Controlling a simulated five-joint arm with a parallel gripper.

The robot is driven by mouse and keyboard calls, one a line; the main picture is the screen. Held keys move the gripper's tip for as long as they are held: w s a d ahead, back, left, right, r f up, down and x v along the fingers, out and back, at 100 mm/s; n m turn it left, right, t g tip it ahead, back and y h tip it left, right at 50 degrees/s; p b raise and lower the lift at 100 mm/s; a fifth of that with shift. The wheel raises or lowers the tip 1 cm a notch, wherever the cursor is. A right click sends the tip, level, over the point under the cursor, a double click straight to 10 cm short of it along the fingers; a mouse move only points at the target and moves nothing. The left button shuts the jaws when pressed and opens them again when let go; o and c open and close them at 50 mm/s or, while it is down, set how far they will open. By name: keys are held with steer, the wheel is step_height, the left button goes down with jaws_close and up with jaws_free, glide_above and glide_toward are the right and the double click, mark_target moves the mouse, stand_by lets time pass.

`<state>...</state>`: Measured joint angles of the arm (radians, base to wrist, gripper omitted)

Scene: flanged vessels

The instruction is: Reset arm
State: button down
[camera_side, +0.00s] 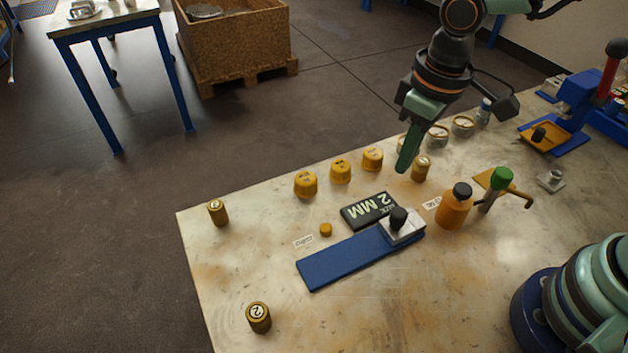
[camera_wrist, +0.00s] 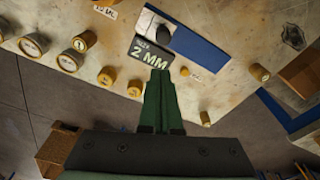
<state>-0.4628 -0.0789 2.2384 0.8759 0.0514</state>
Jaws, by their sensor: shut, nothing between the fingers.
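My gripper (camera_side: 405,165) is shut and empty, pointing down above the back edge of the workbench. In the wrist view its green fingers (camera_wrist: 158,75) lie together. My arm comes in from the top right in the side view. Below and in front of the fingers lies a black plate marked "2 MM" (camera_side: 368,211), also seen in the wrist view (camera_wrist: 151,54). A small brass cylinder (camera_side: 421,168) stands close to the right of the fingertips in the side view; I cannot tell the exact gap.
A blue plate (camera_side: 335,262) with a black-knobbed block (camera_side: 401,226) lies mid-table. An orange bottle (camera_side: 454,207) and green-capped tool (camera_side: 501,180) stand right. Yellow caps (camera_side: 341,172) line the back edge. Brass cylinders (camera_side: 258,318) (camera_side: 217,212) stand left. The table's front left is mostly clear.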

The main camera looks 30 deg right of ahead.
steer(key=d+r+m+t, duration=0.2)
steer(key=d+r, duration=0.2)
steer(key=d, duration=0.3)
steer(key=s+d+r+m+t, duration=0.1)
steer(key=d+r, duration=0.3)
steer(key=d, duration=0.4)
steer(key=shift+r+m+t+h, duration=0.3)
steer(key=shift+r+m+t, duration=0.1)
steer(key=shift+m+t, duration=0.45)
